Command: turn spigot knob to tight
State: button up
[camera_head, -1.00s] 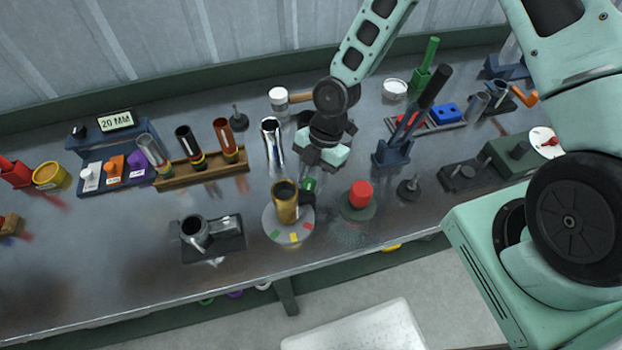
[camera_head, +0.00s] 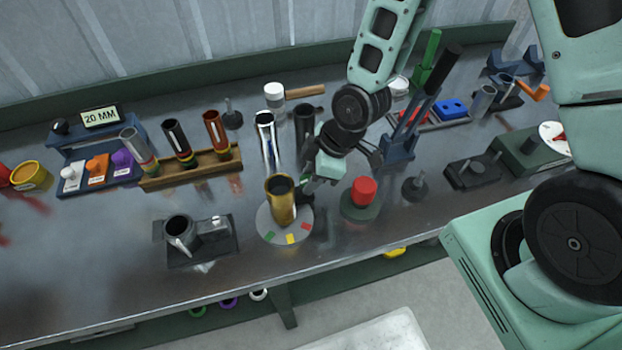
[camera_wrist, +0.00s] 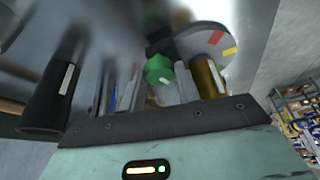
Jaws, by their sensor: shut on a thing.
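A brass cylinder (camera_head: 281,203) stands upright on a round grey dial plate (camera_head: 268,228) with green, yellow and red marks. Both also show in the wrist view, as the cylinder (camera_wrist: 207,80) and the plate (camera_wrist: 187,45). A small green knob (camera_wrist: 158,69) with a pale mark sits beside the plate. My gripper (camera_head: 311,181) reaches down just behind and right of the cylinder. In the wrist view my gripper (camera_wrist: 155,85) has its fingers on either side of the green knob and is shut on it. In the head view the gripper mostly hides the knob.
A red knob on a round base (camera_head: 364,192) stands close on the right. A chrome tube (camera_head: 266,135) and a dark tube (camera_head: 304,122) stand behind. A dark block with a cup (camera_head: 205,250) is at left. The bench's front edge is fairly clear.

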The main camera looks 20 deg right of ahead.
jog(key=shift+m+t+b, duration=0.4)
jog(key=shift+m+b, duration=0.25)
jog(key=shift+m, duration=0.35)
jog(key=o, duration=1)
jog(key=shift+c, duration=0.2)
jog(key=p+v, duration=1.7)
jog(key=p, duration=0.5)
jog(key=shift+s+a+r, duration=0.15)
jog(key=shift+a+r, duration=0.15)
jog(key=shift+r, duration=0.05)
